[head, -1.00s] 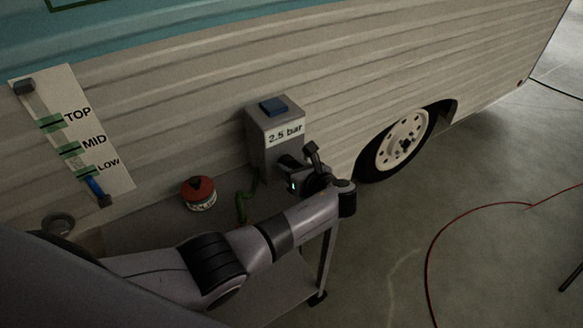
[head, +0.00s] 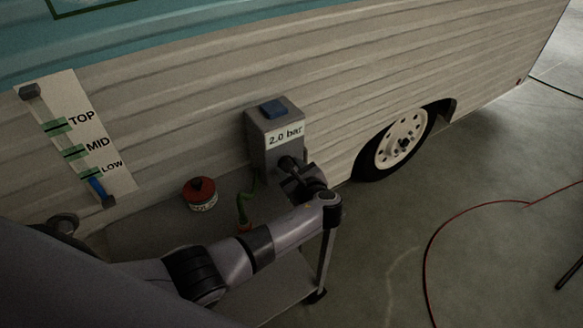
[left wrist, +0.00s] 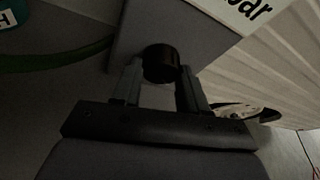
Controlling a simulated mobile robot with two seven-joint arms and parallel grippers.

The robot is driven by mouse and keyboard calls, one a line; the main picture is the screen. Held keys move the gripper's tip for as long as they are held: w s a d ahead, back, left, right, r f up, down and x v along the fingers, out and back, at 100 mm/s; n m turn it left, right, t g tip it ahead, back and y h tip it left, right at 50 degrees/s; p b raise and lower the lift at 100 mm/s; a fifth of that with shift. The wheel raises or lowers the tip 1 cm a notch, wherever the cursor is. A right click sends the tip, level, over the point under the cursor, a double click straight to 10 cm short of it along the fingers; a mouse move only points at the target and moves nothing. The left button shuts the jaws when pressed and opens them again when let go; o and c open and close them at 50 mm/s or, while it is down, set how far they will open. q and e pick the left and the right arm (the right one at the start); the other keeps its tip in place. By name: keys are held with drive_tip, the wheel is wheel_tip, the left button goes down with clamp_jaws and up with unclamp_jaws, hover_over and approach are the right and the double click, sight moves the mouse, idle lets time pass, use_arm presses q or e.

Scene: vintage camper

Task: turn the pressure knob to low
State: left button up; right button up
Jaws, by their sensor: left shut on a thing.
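A grey pressure box (head: 273,137) with a blue button on top stands on a low cart beside the camper. Its display (head: 285,135) reads "2.0 bar". The knob is a dark round cap (left wrist: 160,63) on the box face in the left wrist view. My left gripper (left wrist: 160,78) is shut on the knob, with one finger on each side of it. In the head view my own wrist hides most of the knob and the fingertips. My right gripper is not in view.
A level board (head: 78,135) marked TOP, MID and LOW with a blue marker is on the camper wall. A red-topped can (head: 201,194) and a green hose (head: 243,205) are on the cart (head: 283,283). A camper wheel (head: 399,143) is to the right.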

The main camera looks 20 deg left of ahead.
use_arm(q)
drive_tip(key=shift+n+t, duration=0.4)
drive_tip(key=shift+n, duration=0.2)
drive_tip(key=o, duration=1)
drive_tip(key=shift+o, duration=0.2)
drive_tip(key=shift+p+v, duration=0.5)
drive_tip(key=shift+v, duration=3.05)
drive_tip(key=shift+a, duration=0.1)
